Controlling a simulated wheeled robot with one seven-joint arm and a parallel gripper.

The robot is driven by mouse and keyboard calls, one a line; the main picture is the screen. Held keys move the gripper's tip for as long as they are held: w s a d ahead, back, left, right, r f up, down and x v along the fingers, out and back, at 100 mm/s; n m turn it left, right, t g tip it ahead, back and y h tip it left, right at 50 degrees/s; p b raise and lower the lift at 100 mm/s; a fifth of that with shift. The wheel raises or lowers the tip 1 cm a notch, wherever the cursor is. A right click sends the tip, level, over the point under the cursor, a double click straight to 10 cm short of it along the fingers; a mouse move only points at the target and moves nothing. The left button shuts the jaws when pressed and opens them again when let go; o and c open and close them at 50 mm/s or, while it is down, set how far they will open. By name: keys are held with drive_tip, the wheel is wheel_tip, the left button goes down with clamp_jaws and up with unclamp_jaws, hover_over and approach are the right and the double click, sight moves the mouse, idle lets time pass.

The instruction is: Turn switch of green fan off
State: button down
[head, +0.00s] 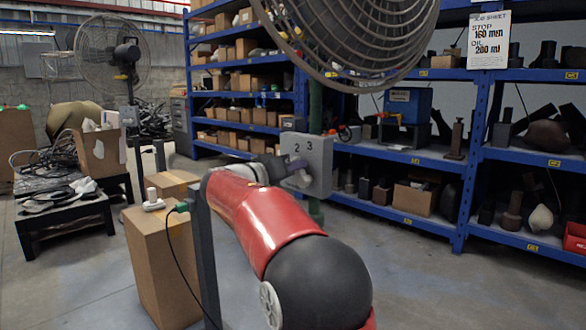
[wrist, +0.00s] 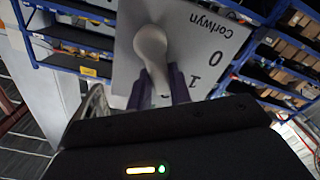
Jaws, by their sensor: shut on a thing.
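The green fan has a large wire cage (head: 345,30) at the top of the head view and a green pole (head: 316,105) below it. A grey switch box (head: 318,158) with the digits 2 and 3 showing is on the pole. In the wrist view the box face (wrist: 205,25) shows 0, 1 and the word "Corlwyn". A pale switch knob (wrist: 151,42) stands out from it. My gripper (head: 300,178) is at the front of the box. In the wrist view its purple fingers (wrist: 160,82) are on either side of the knob, shut on it. The fingers and gripper body hide the lower dial.
Blue shelves (head: 398,155) with boxes and parts stand behind the fan. A cardboard box (head: 160,262) with a plug and cable is left of my arm. Another fan (head: 112,55) stands at the back left. Floor at the right front is clear.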

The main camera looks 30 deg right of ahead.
drive_tip(key=shift+w+a+f+n+p, duration=0.1)
drive_tip(key=shift+w+f+n+p, duration=0.35)
drive_tip(key=shift+n, duration=1.55)
drive_tip(key=shift+w+a+f+n+p, duration=0.25)
drive_tip(key=shift+f+n, duration=0.45)
drive_tip(key=shift+n, duration=1.3)
drive_tip(key=shift+w+f+n+p, duration=0.25)
drive_tip(key=shift+f+n+p, duration=0.25)
drive_tip(key=shift+n, duration=1.5)
drive_tip(key=shift+f, duration=0.15)
drive_tip(key=c, duration=1.3)
unclamp_jaws()
drive_tip(key=v, duration=0.8)
drive_tip(key=shift+d, duration=0.1)
